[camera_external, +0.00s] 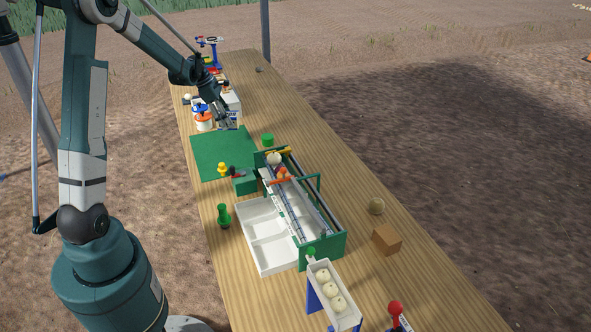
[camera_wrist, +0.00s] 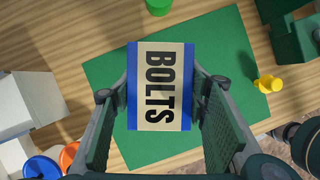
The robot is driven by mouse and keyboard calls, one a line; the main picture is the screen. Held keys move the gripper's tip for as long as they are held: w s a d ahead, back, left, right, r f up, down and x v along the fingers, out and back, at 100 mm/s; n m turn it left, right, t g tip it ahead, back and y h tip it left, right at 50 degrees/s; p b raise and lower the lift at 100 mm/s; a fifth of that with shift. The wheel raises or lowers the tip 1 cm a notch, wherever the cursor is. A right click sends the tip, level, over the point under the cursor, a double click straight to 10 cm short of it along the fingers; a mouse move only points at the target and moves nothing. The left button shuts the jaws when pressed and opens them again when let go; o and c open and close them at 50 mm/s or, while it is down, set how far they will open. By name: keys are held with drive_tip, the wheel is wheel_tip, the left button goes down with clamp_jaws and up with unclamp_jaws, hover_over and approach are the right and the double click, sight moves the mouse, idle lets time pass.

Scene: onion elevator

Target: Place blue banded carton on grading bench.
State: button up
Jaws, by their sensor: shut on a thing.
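The blue banded carton (camera_wrist: 162,112) is cream with blue bands at its sides and the word BOLTS on its face. My gripper (camera_wrist: 152,90) is shut on it, with one finger on each side. In the external view the carton (camera_external: 232,118) shows at my gripper (camera_external: 228,122), above the far part of the table. No label shows which surface is the grading bench. The gap between carton and mat cannot be told.
A green-framed conveyor (camera_external: 322,225) and a white divided tray (camera_external: 246,228) are nearer the camera.

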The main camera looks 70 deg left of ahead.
drive_tip(key=shift+f, duration=0.1)
drive_tip(key=shift+f+b, duration=0.45)
drive_tip(key=shift+f, duration=2.55)
drive_tip(key=shift+f+b, duration=0.3)
drive_tip(key=shift+f, duration=1.6)
drive_tip(key=shift+f, duration=0.2)
drive_tip(key=o, duration=1)
drive_tip(key=shift+r, duration=0.2)
drive_tip(key=p+v, duration=0.1)
drive_tip(key=v, duration=1.1)
drive_tip(key=shift+p, duration=0.3)
